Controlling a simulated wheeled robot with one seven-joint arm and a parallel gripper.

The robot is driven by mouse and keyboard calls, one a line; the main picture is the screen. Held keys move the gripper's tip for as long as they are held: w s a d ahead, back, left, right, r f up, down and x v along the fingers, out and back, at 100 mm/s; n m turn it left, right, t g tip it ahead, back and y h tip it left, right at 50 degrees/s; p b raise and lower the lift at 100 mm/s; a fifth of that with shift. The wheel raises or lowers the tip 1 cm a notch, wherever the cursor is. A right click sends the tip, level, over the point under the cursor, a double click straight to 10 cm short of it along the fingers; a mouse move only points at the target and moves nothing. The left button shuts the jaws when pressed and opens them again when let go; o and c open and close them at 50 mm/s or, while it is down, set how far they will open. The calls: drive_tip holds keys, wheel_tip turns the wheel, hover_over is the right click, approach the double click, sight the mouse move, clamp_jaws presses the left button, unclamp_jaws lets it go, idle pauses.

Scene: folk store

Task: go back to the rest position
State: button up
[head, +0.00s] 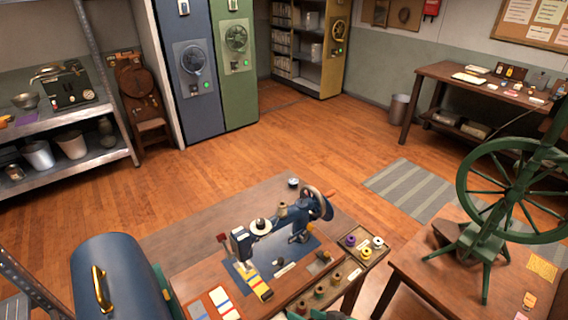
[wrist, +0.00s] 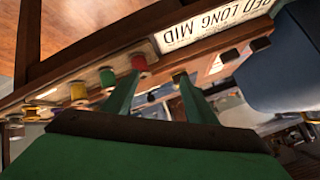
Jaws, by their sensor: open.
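My gripper (wrist: 157,80) shows in the wrist view with its two green fingers spread apart and nothing held between them. In the head view, the sewing machine (head: 270,228) stands on a wooden table (head: 190,232). My fingers are not clearly visible there.
A placard reading "RED LONG MID" (wrist: 215,22) is close ahead of the fingers. A blue rounded case (head: 120,275) is at the lower left and a green spinning wheel (head: 482,240) at the right. The wooden floor (head: 300,130) beyond the table is clear.

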drive_tip(key=s+d+f+t+h, duration=0.1)
drive_tip(key=s+d+f+t, duration=0.1)
drive_tip(key=s, duration=0.7)
drive_tip(key=s+d+f+t+h, duration=0.1)
drive_tip(key=s+d+f+h, duration=0.15)
drive_tip(key=s, duration=0.65)
drive_tip(key=s+a+r+m+t+h, duration=0.1)
drive_tip(key=s+a+r+t+h, duration=0.1)
drive_tip(key=s+a+r+t, duration=0.3)
drive_tip(key=s+a+r, duration=0.3)
drive_tip(key=a+r, duration=0.1)
drive_tip(key=a, duration=0.2)
drive_tip(key=shift+s+a+r+h, duration=0.25)
drive_tip(key=shift+s+h, duration=0.1)
drive_tip(key=shift+s, duration=0.05)
drive_tip(key=shift+w, duration=0.1)
